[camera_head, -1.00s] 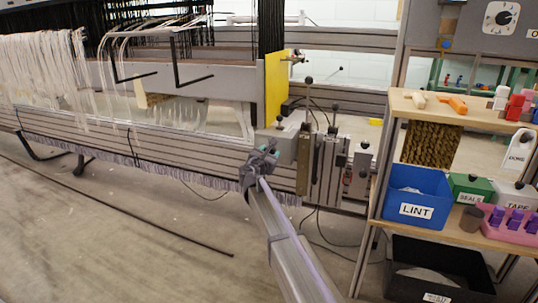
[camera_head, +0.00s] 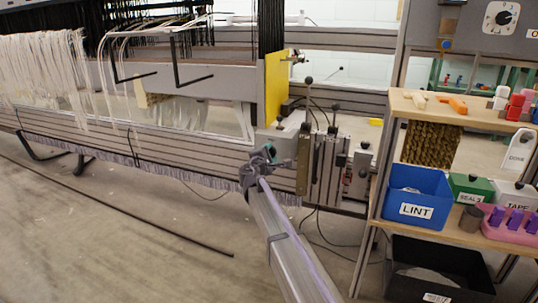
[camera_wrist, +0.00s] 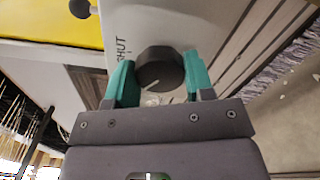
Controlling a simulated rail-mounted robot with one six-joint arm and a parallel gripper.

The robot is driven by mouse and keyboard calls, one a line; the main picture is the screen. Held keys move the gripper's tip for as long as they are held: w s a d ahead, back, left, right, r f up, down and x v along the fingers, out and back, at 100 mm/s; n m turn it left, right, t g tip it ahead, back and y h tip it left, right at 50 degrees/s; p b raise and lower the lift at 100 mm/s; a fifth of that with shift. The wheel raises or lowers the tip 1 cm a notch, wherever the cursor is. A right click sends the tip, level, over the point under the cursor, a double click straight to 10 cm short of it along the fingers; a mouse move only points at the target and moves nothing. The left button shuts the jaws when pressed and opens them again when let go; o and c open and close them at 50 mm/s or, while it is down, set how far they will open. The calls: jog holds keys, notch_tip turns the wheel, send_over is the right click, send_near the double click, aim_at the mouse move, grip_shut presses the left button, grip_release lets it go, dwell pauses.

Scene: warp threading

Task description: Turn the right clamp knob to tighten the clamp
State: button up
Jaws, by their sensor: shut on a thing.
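The black round clamp knob (camera_wrist: 160,68) stands on a pale grey housing in the wrist view. A thin light mark shows on the knob, and lettering ending in "HUT" (camera_wrist: 121,50) is printed beside it. My gripper (camera_wrist: 160,82) is shut on the knob, with one teal fingertip on either side of it. In the head view my gripper (camera_head: 268,153) is at the front of the grey clamp housing (camera_head: 286,140), at the right end of the loom beam. The knob is hidden there behind my gripper.
A yellow plate (camera_head: 277,85) stands above the housing. Upright metal blocks with levers (camera_head: 325,165) are just to the right. Further right, a shelf holds a blue LINT bin (camera_head: 415,195) and a pink holder (camera_head: 510,222). The floor at the front left is mostly clear.

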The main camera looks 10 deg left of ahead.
jog(key=m, duration=1.1)
jog(key=shift+m, duration=0.4)
jog(key=o, duration=0.9)
jog(key=shift+s, duration=0.1)
jog(key=v, duration=1)
jog(key=shift+s+a, duration=0.15)
jog(key=shift+s, duration=0.15)
